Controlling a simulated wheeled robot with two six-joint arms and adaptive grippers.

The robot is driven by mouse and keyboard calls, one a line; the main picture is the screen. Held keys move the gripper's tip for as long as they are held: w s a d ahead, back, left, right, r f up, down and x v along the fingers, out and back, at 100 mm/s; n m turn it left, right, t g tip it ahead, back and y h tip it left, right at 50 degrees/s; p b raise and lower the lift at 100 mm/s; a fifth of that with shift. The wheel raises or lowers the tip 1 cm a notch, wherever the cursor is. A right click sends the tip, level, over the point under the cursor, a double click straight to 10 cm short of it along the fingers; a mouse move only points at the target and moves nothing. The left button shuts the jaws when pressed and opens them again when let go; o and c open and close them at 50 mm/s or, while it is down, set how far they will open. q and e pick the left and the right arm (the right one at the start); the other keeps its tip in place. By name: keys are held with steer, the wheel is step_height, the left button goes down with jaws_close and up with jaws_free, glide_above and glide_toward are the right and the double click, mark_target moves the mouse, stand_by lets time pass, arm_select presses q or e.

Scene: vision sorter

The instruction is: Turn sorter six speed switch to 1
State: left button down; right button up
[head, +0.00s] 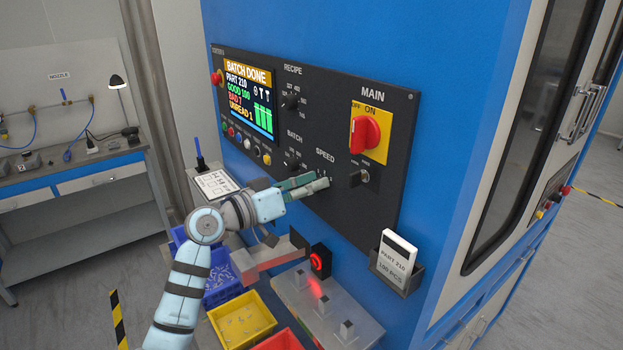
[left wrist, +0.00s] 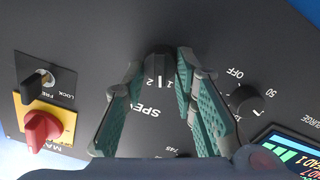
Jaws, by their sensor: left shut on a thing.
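The black speed switch (left wrist: 158,64) sits on the dark control panel (head: 375,215) of the blue machine. In the left wrist view, which shows the panel upside down, the labels 1 and 2 show beside it; I cannot tell exactly where its pointer stands. My left gripper (head: 322,184) reaches in from the left, its green-padded fingers on either side of the knob, shut on it. It also shows in the left wrist view (left wrist: 160,68). In the head view the fingers hide the knob. My right gripper is not in view.
Close by are the batch knob (head: 294,166), the key switch (head: 359,178) and the red main switch (head: 364,134). The screen (head: 249,98) reads BATCH DONE. Below are a card holder (head: 398,273), a yellow bin (head: 241,318) and a blue bin (head: 222,292).

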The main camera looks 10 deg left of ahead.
arm_select(q)
steer(key=shift+a+n+p, duration=0.1)
steer(key=shift+n+p, duration=0.3)
steer(key=shift+n, duration=1.6)
steer(key=c, duration=1.4)
jaws_free()
steer(key=shift+o, duration=0.2)
steer(key=v, duration=1.2)
steer(key=shift+w, duration=0.1)
